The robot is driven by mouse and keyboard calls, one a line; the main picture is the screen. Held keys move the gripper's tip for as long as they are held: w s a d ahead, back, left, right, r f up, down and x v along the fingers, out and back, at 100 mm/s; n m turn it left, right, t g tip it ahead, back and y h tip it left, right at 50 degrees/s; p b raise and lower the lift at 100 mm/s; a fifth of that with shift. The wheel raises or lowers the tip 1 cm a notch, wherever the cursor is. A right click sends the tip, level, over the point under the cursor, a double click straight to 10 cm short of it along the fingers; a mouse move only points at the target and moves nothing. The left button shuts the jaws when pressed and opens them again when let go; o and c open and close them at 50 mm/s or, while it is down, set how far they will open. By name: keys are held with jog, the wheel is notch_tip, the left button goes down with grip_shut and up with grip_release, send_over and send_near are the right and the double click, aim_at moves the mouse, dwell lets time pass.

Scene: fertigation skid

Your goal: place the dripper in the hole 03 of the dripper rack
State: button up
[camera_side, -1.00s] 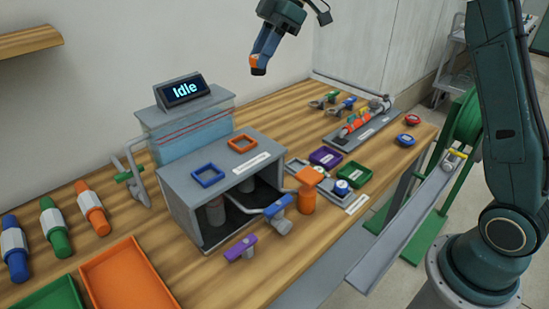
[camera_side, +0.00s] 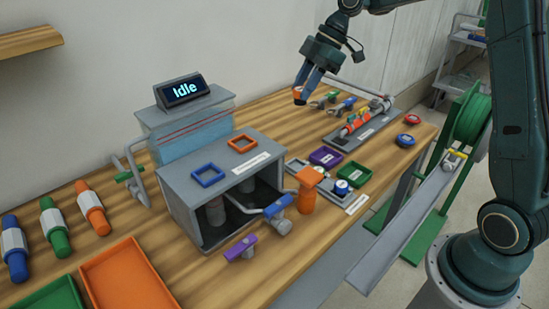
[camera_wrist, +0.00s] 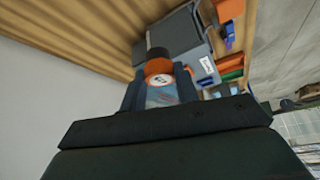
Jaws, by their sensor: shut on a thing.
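My gripper (camera_side: 304,84) is shut on the dripper (camera_side: 298,91), a small orange piece with a dark tip pointing down. It hangs above the back part of the wooden bench. In the wrist view, the dripper (camera_wrist: 158,69) sits between the two fingers of my gripper (camera_wrist: 158,88), with a round white label facing the camera and its dark end pointing away. The label is too small to read. I cannot tell for certain which fixture is the dripper rack, and no hole number 03 is legible.
A grey fixture with a pipe and coloured clips (camera_side: 360,127) stands at the back right. Purple (camera_side: 325,157) and green (camera_side: 353,173) trays lie nearer. Coloured valve handles (camera_side: 332,99) lie beneath the gripper.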

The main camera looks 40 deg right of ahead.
notch_tip(320, 180, down, 15)
jog(key=shift+f, duration=0.2)
dwell(0.3)
jog(key=shift+f, duration=0.1)
jog(key=shift+f, duration=2.05)
jog(key=shift+f, duration=0.15)
jog(key=o, duration=1)
jog(key=v, duration=1.2)
jog(key=shift+r, duration=0.2)
